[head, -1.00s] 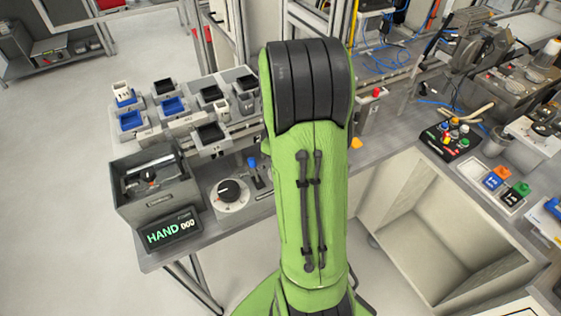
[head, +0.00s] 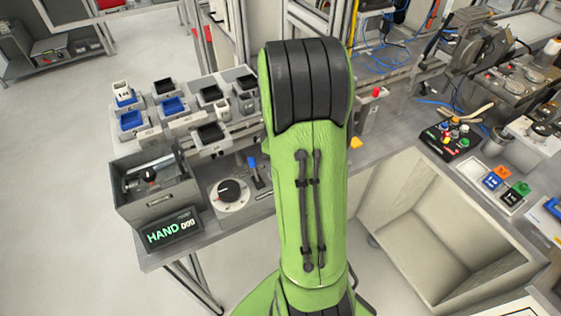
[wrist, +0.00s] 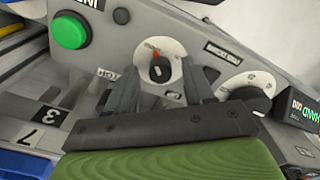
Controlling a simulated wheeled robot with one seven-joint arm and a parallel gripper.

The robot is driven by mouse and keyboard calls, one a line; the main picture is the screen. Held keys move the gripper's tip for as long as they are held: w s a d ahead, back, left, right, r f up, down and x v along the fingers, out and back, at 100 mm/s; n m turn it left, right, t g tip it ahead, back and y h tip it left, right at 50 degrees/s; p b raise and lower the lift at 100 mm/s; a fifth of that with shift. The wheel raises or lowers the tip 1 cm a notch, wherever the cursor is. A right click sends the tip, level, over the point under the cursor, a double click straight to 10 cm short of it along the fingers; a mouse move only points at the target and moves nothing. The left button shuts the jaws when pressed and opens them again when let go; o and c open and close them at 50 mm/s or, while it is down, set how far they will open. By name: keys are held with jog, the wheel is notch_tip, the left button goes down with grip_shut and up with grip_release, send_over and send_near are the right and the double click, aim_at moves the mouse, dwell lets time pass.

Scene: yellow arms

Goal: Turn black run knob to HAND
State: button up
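In the wrist view a black knob (wrist: 159,72) with an orange-red mark sits on a round pale plate on a grey panel. My gripper (wrist: 160,80) is open, with one dark finger on each side of this knob. I cannot tell whether the fingers touch it. A second black knob on a pale dial (wrist: 245,91) is to the right; it also shows in the head view (head: 230,189). The small black display (head: 168,231) reads HAND 000; it also shows in the wrist view (wrist: 299,109). In the head view my green arm hides the gripper and the first knob.
A blue-tipped lever (head: 253,166) stands beside the dial. A grey open box (head: 158,204) is behind the display. A green button (wrist: 69,31) is left of the first knob. Small trays (head: 208,134) line the bench behind.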

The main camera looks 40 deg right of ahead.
notch_tip(320, 180, up, 16)
jog(key=p, duration=0.4)
jog(key=shift+f, duration=0.1)
